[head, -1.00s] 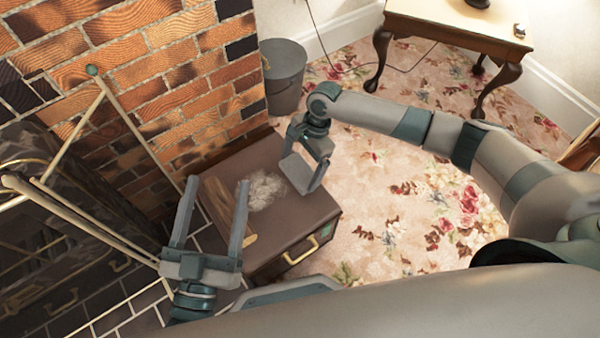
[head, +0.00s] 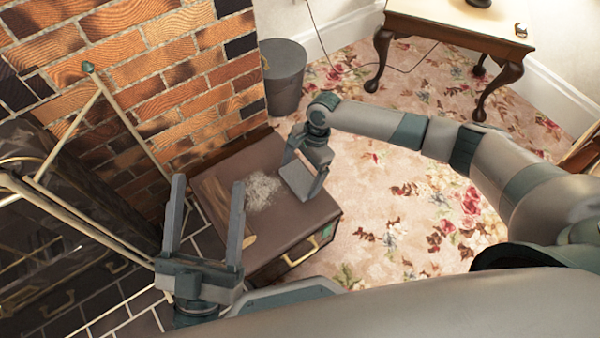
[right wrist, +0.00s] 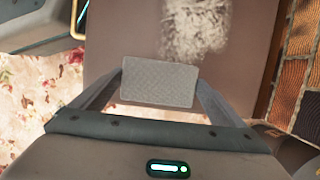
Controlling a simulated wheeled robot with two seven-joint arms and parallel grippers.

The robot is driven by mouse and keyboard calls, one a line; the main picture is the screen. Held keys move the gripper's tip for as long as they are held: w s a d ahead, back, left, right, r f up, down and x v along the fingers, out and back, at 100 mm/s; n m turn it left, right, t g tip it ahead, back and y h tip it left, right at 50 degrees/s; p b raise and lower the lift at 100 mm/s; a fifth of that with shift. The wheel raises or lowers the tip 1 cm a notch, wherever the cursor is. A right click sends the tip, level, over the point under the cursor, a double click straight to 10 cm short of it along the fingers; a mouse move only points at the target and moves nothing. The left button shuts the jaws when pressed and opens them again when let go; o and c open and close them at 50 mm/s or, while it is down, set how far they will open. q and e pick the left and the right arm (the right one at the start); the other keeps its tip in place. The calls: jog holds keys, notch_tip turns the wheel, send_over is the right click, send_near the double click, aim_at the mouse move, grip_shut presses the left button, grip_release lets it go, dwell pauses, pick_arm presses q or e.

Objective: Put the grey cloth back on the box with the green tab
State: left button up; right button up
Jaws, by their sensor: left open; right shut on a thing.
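The brown box (head: 284,226) stands on the hearth and carpet, with a brass handle (head: 301,251) and a green tab (head: 326,231) on its front. The flat grey cloth (right wrist: 159,82) is between the fingers of my right gripper (head: 304,174), over the right part of the box's lid. I cannot tell whether it touches the lid. My left gripper (head: 207,222) is open and empty, left of the box, with its fingers pointing up in the head view.
A pale grey, fluffy patch (head: 262,190) and a wooden piece (head: 238,222) lie on the lid. A brass-framed fire screen (head: 125,122) stands at the left by the brick wall. A grey bucket (head: 284,78) and a wooden table (head: 460,28) stand behind.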

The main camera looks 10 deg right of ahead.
aim_at(305, 173)
pick_arm(q)
jog(key=shift+w+f, duration=0.15)
pick_arm(e)
jog(key=o, duration=0.7)
jog(key=shift+f, duration=0.1)
pick_arm(q)
jog(key=shift+f, duration=0.1)
pick_arm(e)
jog(key=shift+r, duration=0.3)
jog(key=p+v, duration=0.2)
jog(key=v, duration=0.3)
jog(key=shift+r, duration=0.1)
pick_arm(q)
jog(key=w+a+f+g+y+p, duration=0.1)
jog(key=w+f+g+y+p, duration=0.1)
jog(key=f+g, duration=0.6)
jog(key=shift+w+a+f+y, duration=0.15)
jog(key=shift+w+f+y, duration=0.5)
jog(key=shift+f, duration=1.6)
pick_arm(e)
jog(key=shift+v, duration=3.25)
pick_arm(q)
jog(key=shift+w, duration=0.2)
